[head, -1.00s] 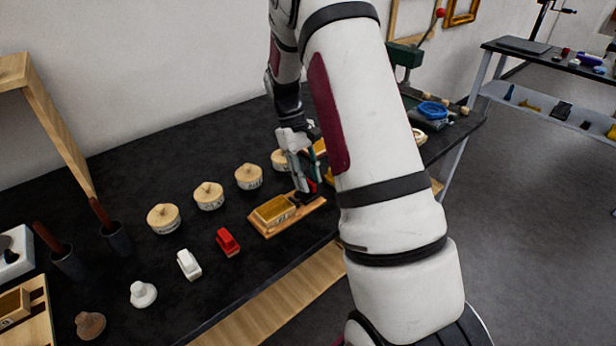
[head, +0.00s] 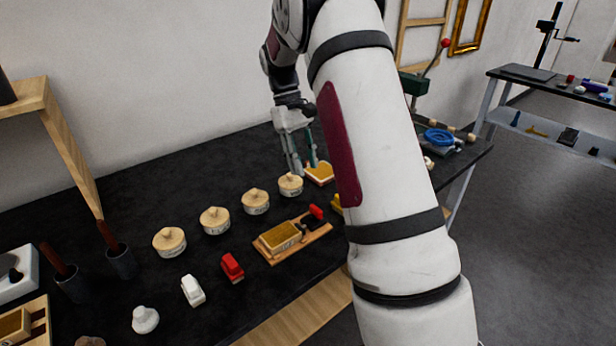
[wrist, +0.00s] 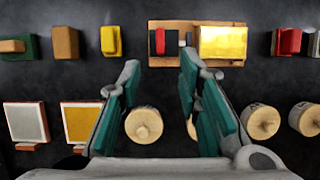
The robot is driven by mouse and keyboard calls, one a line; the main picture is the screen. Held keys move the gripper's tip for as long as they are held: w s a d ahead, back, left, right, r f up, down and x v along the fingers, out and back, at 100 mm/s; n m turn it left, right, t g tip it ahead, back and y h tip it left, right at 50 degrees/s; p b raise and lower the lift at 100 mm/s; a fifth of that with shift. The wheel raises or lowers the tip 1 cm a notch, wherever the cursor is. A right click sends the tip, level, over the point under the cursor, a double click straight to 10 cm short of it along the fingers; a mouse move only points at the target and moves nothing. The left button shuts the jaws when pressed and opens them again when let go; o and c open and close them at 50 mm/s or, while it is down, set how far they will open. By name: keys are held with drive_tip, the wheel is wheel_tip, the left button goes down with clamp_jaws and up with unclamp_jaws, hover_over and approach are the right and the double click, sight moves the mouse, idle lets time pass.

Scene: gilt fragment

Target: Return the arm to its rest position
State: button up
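My gripper (head: 303,155) hangs above the back of the black bench, near the rightmost lidded jar, clear of the wooden board. In the wrist view my gripper (wrist: 161,75) has its two teal-padded fingers spread, with nothing held between them; a jar lid shows in the gap below. My white arm crosses the head view and hides part of the bench. The wooden board (head: 316,236) carries a gold-topped block (head: 279,237) and a small red-ended piece (head: 316,212). The board and gold block (wrist: 223,42) also show beyond the fingertips in the wrist view.
Several round lidded jars (head: 215,220) stand in a row. A red block (head: 232,267), a white block (head: 193,290) and a white knob (head: 145,319) sit in front. Dark cups (head: 121,262) and a wooden shelf frame (head: 70,150) stand at left. A green press (head: 414,83) stands behind my arm.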

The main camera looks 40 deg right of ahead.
drive_tip(key=shift+w+r, duration=0.15)
drive_tip(key=shift+r, duration=0.15)
idle(0.4)
drive_tip(key=s+a+r+t, duration=0.4)
drive_tip(key=s+a+r, duration=0.7)
drive_tip(key=r, duration=0.1)
drive_tip(key=s+a+t, duration=0.2)
drive_tip(key=s+a, duration=0.2)
drive_tip(key=s, duration=0.4)
drive_tip(key=s+a+f+t+p, duration=0.1)
drive_tip(key=s+a, duration=0.3)
drive_tip(key=s, duration=0.4)
drive_tip(key=shift+s+a+t, duration=0.3)
drive_tip(key=shift+s+t, duration=0.1)
drive_tip(key=shift+t, duration=0.4)
